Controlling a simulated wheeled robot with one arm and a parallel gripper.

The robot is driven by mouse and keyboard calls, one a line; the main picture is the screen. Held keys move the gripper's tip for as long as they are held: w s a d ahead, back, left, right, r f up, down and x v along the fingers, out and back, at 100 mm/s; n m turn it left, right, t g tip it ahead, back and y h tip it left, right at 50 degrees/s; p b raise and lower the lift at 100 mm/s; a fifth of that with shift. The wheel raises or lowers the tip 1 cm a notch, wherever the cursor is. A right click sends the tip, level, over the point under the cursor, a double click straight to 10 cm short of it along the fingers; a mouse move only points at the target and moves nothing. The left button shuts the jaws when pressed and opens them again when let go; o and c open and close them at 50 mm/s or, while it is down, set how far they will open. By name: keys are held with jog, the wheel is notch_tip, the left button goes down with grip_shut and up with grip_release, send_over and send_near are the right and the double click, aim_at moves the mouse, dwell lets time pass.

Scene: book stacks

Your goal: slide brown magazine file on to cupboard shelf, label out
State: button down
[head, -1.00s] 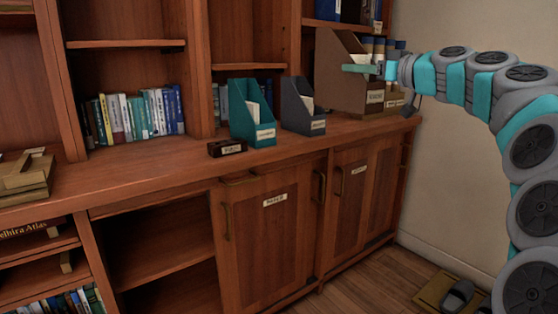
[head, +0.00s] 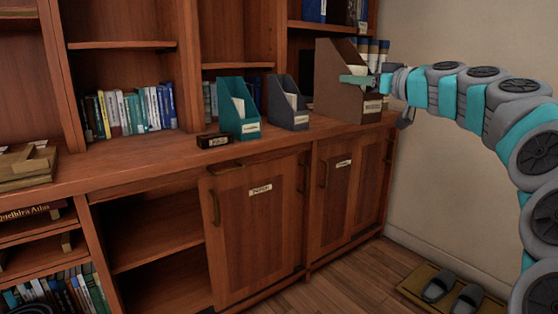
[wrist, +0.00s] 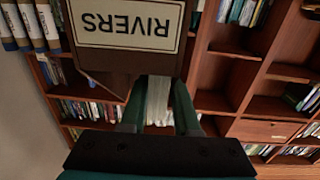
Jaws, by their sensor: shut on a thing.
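The brown magazine file (head: 338,82) stands upright at the right end of the cupboard's counter, near the front edge. I cannot tell whether its base touches the wood. Its pale label (head: 373,106) faces outward to the front right. In the wrist view the brown file (wrist: 112,66) shows its label, reading RIVERS upside down. The open cupboard shelf (head: 155,248) is at lower left, beside the closed-looking doors (head: 255,230).
A teal file (head: 236,112), a grey file (head: 287,105) and a small dark label block (head: 213,140) stand left of the brown file. Blue-and-white binders (head: 378,52) stand close behind it. A wall is at right.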

jog(key=w+a+f+m+t+h, duration=0.1)
jog(key=w+f+m+h, duration=0.1)
jog(key=f, duration=0.9)
jog(key=w+a+f+m+t+h, duration=0.1)
jog(key=f+h, duration=0.3)
jog(key=f, duration=0.8)
jog(key=w+a+f+m+t+h, duration=0.1)
jog(key=w+f+m+h, duration=0.2)
jog(key=f, duration=0.9)
jog(key=shift+w+m+h, duration=0.4)
jog(key=shift+w+h, duration=0.1)
jog(key=shift+w, duration=0.1)
jog(key=shift+d+f, duration=0.1)
jog(key=shift+f, duration=0.15)
notch_tip(320, 180, up, 2)
jog(key=shift+p, duration=1.05)
jog(key=shift+s, duration=0.1)
